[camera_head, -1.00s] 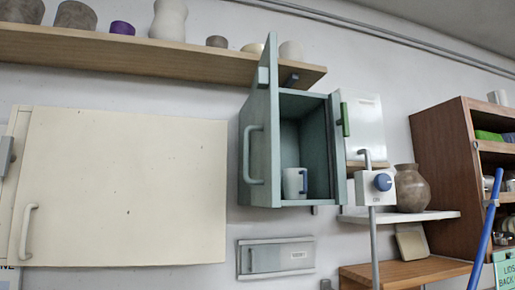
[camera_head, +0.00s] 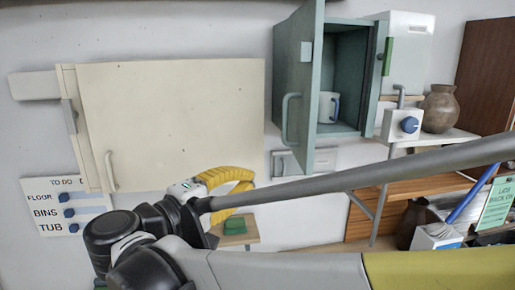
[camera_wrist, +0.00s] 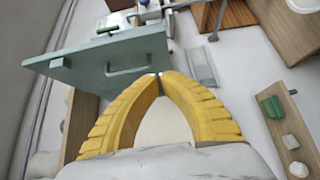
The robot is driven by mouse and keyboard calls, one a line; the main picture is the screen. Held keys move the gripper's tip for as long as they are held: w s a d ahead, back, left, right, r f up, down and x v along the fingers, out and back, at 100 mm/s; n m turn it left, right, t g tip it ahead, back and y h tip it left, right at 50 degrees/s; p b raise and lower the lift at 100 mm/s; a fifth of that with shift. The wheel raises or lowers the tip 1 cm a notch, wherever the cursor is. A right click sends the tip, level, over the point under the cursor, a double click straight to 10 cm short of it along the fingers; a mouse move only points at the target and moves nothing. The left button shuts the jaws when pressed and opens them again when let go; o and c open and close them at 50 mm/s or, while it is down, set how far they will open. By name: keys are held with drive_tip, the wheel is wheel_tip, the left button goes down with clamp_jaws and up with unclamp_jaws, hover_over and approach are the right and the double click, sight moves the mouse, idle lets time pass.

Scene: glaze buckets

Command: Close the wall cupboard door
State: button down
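The teal wall cupboard (camera_head: 345,60) hangs on the wall with its door (camera_head: 298,75) swung wide open toward me. A white mug (camera_head: 327,105) stands inside. My gripper (camera_head: 240,183) has yellow fingers and shows below and left of the door in the head view. In the wrist view, the fingertips (camera_wrist: 158,75) meet with nothing visible between them. The teal door (camera_wrist: 90,65) and its handle (camera_wrist: 128,70) lie just beyond the tips; I cannot tell whether they touch.
A cream panel with a handle (camera_head: 170,120) is left of the cupboard. A white box with a blue knob (camera_head: 403,125) and a brown vase (camera_head: 440,108) are to its right. A wooden shelf (camera_head: 420,187) is lower right. A sign board (camera_head: 66,205) hangs lower left.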

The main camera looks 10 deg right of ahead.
drive_tip(key=p, duration=0.2)
approach(302, 160)
drive_tip(key=w, duration=0.5)
drive_tip(key=d, duration=0.4)
drive_tip(key=shift+s+d, duration=0.25)
drive_tip(key=shift+d, duration=0.25)
drive_tip(key=shift+w+f, duration=0.1)
drive_tip(key=shift+w, duration=0.05)
drive_tip(key=shift+d, duration=0.15)
